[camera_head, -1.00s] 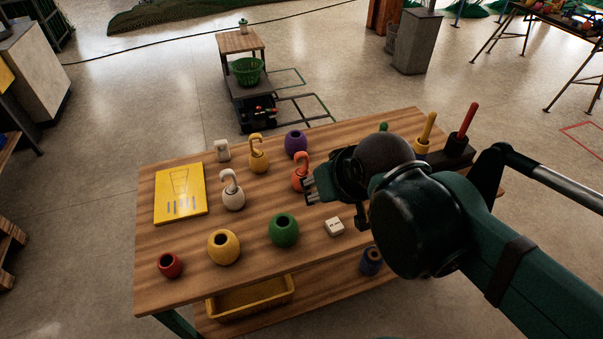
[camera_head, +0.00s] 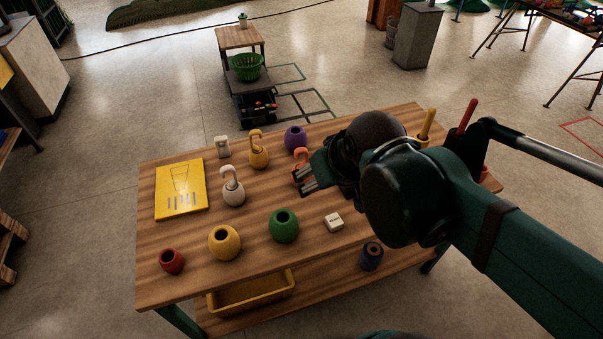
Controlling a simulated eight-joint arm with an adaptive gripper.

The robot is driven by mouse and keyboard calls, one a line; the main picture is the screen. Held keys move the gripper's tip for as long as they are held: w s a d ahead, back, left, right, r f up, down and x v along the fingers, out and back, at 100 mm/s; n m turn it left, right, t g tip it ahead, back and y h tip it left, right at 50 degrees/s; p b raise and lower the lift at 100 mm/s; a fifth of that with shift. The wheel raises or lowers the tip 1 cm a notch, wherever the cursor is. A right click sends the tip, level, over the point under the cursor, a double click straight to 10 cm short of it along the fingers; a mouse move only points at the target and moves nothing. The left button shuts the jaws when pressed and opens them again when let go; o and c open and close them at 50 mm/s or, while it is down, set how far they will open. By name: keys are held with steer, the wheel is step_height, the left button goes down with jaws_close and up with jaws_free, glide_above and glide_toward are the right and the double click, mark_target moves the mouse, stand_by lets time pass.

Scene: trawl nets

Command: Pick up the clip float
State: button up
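Three floats with curved hook-like clips on top stand on the wooden table: a white one (camera_head: 233,192), a yellow one (camera_head: 258,156) and an orange one (camera_head: 299,155). I cannot tell which of them the task means. My gripper (camera_head: 306,182) points left, in front of the orange float, and hides most of its body. Its fingertips look apart with nothing held between them. I cannot tell whether they touch the orange float. The white float is to the left of the fingertips, with bare table between.
Round floats without clips stand around: purple (camera_head: 295,138), green (camera_head: 284,227), yellow (camera_head: 224,242) and red (camera_head: 171,261). A white block (camera_head: 334,222) lies below my gripper. A yellow board (camera_head: 180,190) lies at left. Upright yellow (camera_head: 427,123) and red (camera_head: 468,115) rods stand at right.

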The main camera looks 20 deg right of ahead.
steer(key=w, duration=0.1)
steer(key=n+g+p, duration=0.5)
steer(key=n+p, duration=0.2)
steer(key=n, duration=0.4)
glide_toward(306, 150)
step_height(306, 150, down, 3)
steer(key=s+a, duration=0.2)
steer(key=s, duration=0.1)
steer(key=w+f+n, duration=0.1)
steer(key=f, duration=0.1)
steer(key=w+d+f+n+g+p, duration=0.1)
steer(key=f, duration=0.1)
steer(key=w+f+n+p, duration=0.1)
steer(key=w+f, duration=0.1)
steer(key=shift+d+f, duration=0.15)
steer(key=shift+d, duration=0.2)
steer(key=shift+w+f+g+p, duration=0.15)
steer(key=shift+f+g+p, duration=0.15)
steer(key=shift+f, duration=0.25)
steer(key=shift+f, duration=0.1)
steer(key=shift+f, duration=1.2)
steer(key=shift+s+d+f+b, duration=0.15)
steer(key=shift+f+b, duration=0.35)
steer(key=shift+f, duration=2.05)
